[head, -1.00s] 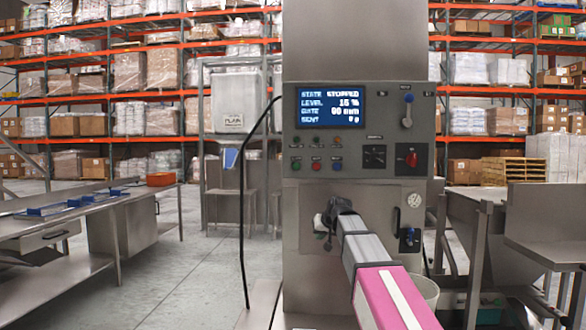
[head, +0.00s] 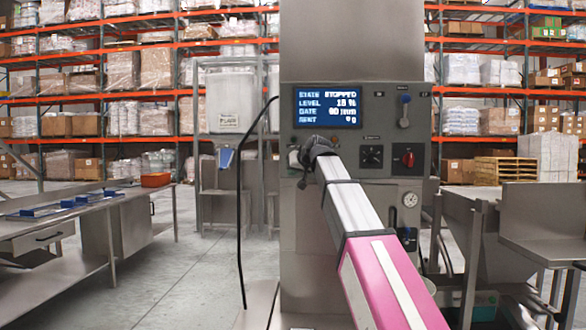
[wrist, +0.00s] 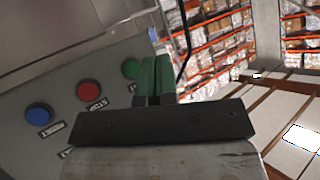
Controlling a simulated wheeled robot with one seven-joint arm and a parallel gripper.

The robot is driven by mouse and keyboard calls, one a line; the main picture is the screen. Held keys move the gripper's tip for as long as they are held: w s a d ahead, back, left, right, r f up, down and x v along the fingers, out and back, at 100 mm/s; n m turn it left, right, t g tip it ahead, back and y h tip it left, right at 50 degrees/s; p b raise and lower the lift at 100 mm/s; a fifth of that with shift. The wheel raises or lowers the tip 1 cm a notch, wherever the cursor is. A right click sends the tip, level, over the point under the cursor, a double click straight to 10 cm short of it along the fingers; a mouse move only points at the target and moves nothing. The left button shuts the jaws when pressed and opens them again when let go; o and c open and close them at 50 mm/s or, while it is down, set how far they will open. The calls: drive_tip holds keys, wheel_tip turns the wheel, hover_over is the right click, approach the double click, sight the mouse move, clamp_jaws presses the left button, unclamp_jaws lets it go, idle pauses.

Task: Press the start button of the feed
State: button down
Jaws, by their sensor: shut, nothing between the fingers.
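The feed's control panel (head: 440,135) is on the steel column ahead; its screen (head: 328,107) reads STATE STOPPED. In the wrist view the panel has a green button (wrist: 130,68), a red button (wrist: 88,90) labelled STOP, and a blue button (wrist: 40,116) with a label too blurred to read surely. My gripper (wrist: 155,62) is shut and empty, its green fingers just right of the green button. I cannot tell whether they touch the panel. In the head view my gripper (head: 296,160) and wrist cover the button area.
A rotary dial (head: 372,156) and a red switch (head: 408,157) are right of my arm. A lever (head: 404,110) is above them. A black cable (head: 240,210) hangs left of the column. A steel bench (head: 95,208) stands at left, with open floor between.

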drive_tip(key=w, duration=0.8)
drive_tip(key=shift+w+d, duration=0.15)
drive_tip(key=shift+w, duration=0.25)
drive_tip(key=shift+w, duration=0.2)
idle(1.9)
drive_tip(key=shift+w, duration=0.2)
drive_tip(key=shift+w, duration=0.45)
idle(0.8)
drive_tip(key=shift+s, duration=0.85)
drive_tip(key=shift+s, duration=2.5)
